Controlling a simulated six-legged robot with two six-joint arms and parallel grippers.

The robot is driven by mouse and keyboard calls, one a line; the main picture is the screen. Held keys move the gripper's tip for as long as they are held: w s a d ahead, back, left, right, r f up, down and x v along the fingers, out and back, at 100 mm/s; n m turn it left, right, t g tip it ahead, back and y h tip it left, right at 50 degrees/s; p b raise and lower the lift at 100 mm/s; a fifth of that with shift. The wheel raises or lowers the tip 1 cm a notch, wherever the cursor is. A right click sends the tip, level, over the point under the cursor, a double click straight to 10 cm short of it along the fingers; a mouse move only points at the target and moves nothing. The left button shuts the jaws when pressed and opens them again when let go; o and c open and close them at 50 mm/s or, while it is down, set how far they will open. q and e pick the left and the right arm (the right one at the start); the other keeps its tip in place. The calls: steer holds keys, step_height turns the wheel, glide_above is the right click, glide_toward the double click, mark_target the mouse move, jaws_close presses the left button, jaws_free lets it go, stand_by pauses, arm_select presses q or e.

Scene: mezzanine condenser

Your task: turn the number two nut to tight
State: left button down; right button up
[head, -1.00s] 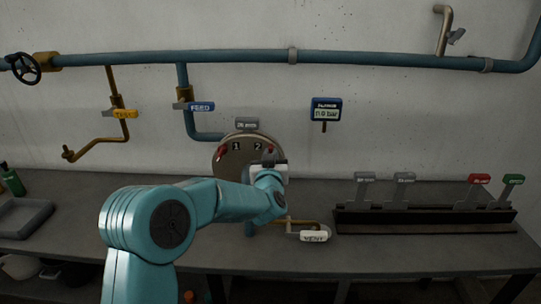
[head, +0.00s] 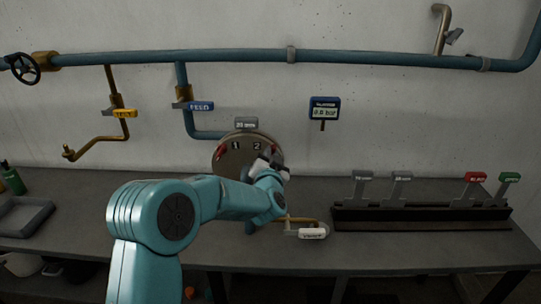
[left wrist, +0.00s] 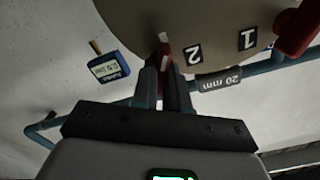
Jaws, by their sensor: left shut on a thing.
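A round metal cover (head: 232,166) with plates marked 1 and 2 is on the wall behind the bench; it also shows in the left wrist view (left wrist: 185,20). The red number two nut (left wrist: 164,50) is at the cover's edge, beside the 2 plate (left wrist: 194,54). My left gripper (left wrist: 165,80) is shut on this nut, with a finger on each side. A red nut (left wrist: 298,28) by the 1 plate is free. My right gripper is out of view.
A gauge (head: 324,112) hangs right of the cover, its reading blurred. A yellow pipe with the vent tag (head: 312,233) lies below my left wrist. A lever rack (head: 420,219) stands to the right. Blue pipes run above.

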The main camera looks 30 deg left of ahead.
arm_select(q)
steer(key=shift+r, duration=0.2)
steer(key=c, duration=1.2)
jaws_free()
steer(key=shift+o, duration=0.3)
steer(key=shift+w+f, duration=0.1)
steer(key=b+v, duration=0.3)
steer(key=v, duration=1.3)
steer(key=shift+s+b, duration=0.25)
steer(key=shift+b, duration=0.1)
